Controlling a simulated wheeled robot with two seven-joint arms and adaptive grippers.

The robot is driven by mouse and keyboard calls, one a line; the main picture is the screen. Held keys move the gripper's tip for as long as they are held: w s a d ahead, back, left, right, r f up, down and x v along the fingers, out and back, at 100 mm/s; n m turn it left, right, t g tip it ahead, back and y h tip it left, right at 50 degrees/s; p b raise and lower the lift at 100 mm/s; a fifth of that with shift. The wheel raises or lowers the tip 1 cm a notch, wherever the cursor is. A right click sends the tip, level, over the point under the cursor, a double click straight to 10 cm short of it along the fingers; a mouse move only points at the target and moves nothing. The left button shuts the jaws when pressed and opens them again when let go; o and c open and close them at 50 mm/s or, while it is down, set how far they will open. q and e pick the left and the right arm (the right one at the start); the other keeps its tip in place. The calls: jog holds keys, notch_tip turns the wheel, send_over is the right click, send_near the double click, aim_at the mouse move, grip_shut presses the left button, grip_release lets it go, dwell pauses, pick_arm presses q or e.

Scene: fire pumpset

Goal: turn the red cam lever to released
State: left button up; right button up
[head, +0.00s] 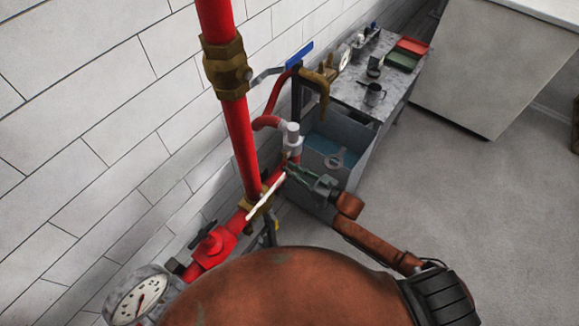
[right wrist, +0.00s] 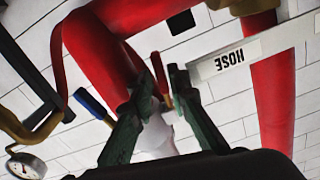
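The red cam lever (right wrist: 159,73) shows in the right wrist view as a thin red bar beside a pale fitting (right wrist: 156,138). My right gripper (right wrist: 161,78) has its two dark green fingers apart, one on each side of the lever. I see a gap between the fingers and cannot tell whether either touches the lever. In the head view my right gripper (head: 287,170) is at the red pipework below a white cylindrical fitting (head: 292,136); the lever is too small to make out there. My left gripper is not in view.
A white HOSE plate (right wrist: 253,48) is close to the right finger. A vertical red pipe (head: 238,135) runs along the tiled wall. A blue-handled lever (head: 299,54), a red valve (head: 211,246), a gauge (head: 138,298) and a grey workbench (head: 350,92) are nearby. The right floor is open.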

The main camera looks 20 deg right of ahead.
jog(key=shift+w+a, duration=0.3)
jog(key=shift+w, duration=0.1)
grip_shut()
dwell(0.4)
